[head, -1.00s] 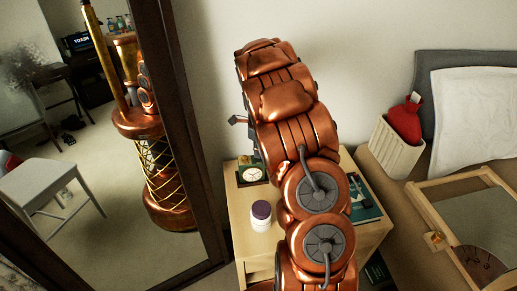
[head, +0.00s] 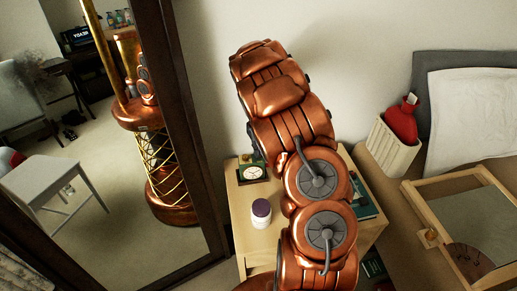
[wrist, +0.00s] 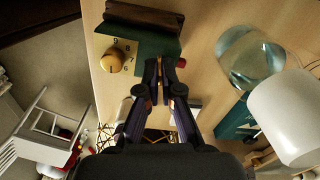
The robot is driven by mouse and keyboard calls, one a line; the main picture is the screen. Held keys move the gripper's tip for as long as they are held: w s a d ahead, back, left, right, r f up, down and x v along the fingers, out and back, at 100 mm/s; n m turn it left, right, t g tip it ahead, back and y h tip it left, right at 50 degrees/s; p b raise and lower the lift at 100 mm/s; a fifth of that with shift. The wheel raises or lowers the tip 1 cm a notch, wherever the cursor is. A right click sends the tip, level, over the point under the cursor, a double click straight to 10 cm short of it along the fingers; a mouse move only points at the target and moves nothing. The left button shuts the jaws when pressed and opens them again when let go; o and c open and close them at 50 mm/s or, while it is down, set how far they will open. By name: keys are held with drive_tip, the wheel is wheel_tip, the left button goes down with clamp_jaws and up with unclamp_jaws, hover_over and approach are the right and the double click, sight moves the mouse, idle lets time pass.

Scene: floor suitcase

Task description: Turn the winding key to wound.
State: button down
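A small green clock (head: 252,172) with a pale round dial stands on the left part of the nightstand in the head view. In the head view the gripper (head: 252,134) is partly hidden by my arm, just above the clock.
A white bottle with a purple cap (head: 261,213) stands in front of the clock on the nightstand (head: 241,232). The wrist view shows a clear glass (wrist: 245,58), a white rounded object (wrist: 288,115) and a teal book (wrist: 234,124) to the right. A mirror frame (head: 187,130) stands left.

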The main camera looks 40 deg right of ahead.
drive_tip(key=shift+m, duration=0.5)
drive_tip(key=c, duration=1.4)
unclamp_jaws()
drive_tip(key=shift+o, duration=0.2)
wheel_tip(320, 180, up, 12)
